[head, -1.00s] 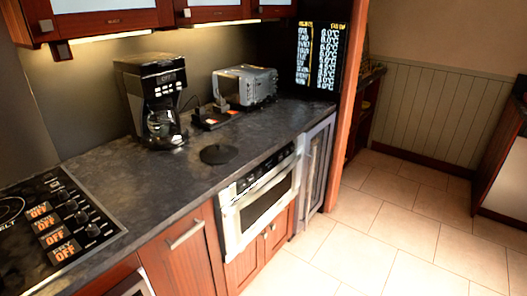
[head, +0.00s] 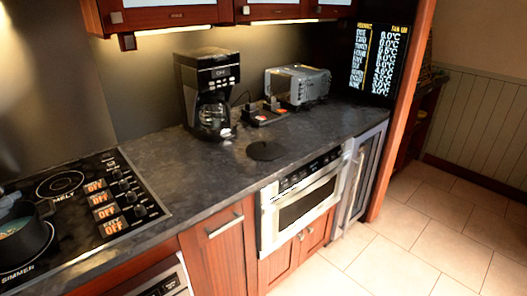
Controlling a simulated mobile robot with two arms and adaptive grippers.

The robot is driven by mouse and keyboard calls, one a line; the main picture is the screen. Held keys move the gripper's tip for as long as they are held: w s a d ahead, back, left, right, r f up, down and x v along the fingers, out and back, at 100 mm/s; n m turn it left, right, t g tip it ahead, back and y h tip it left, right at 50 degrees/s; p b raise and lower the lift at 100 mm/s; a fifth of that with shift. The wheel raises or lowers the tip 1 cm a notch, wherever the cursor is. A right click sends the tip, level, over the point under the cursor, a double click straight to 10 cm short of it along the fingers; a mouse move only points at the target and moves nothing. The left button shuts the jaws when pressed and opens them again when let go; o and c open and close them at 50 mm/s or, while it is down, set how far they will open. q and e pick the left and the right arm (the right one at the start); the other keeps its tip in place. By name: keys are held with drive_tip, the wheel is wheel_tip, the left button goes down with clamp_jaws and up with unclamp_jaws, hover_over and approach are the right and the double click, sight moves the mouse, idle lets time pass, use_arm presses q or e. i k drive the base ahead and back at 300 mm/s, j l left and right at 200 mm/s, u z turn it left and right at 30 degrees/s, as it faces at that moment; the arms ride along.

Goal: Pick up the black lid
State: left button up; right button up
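The black lid (head: 266,150) is a flat dark disc lying on the dark stone counter. It is near the counter's front edge, above the microwave drawer and right of the coffee maker. No hand or gripper touches it.
A coffee maker (head: 208,95) stands behind and left of the lid. A toaster oven (head: 297,85) and a small dark device (head: 264,113) are at the back right. A dark pot (head: 22,238) sits on the cooktop (head: 75,203). The microwave drawer (head: 303,200) is shut; the tiled floor in front is clear.

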sight(265, 150)
drive_tip(key=u, duration=1.7)
drive_tip(key=i+l+z, duration=0.1)
drive_tip(key=l, duration=0.35)
drive_tip(key=l+z, duration=0.15)
drive_tip(key=l, duration=0.25)
drive_tip(key=i+l+z, duration=0.1)
drive_tip(key=l, duration=0.3)
drive_tip(key=i, duration=0.1)
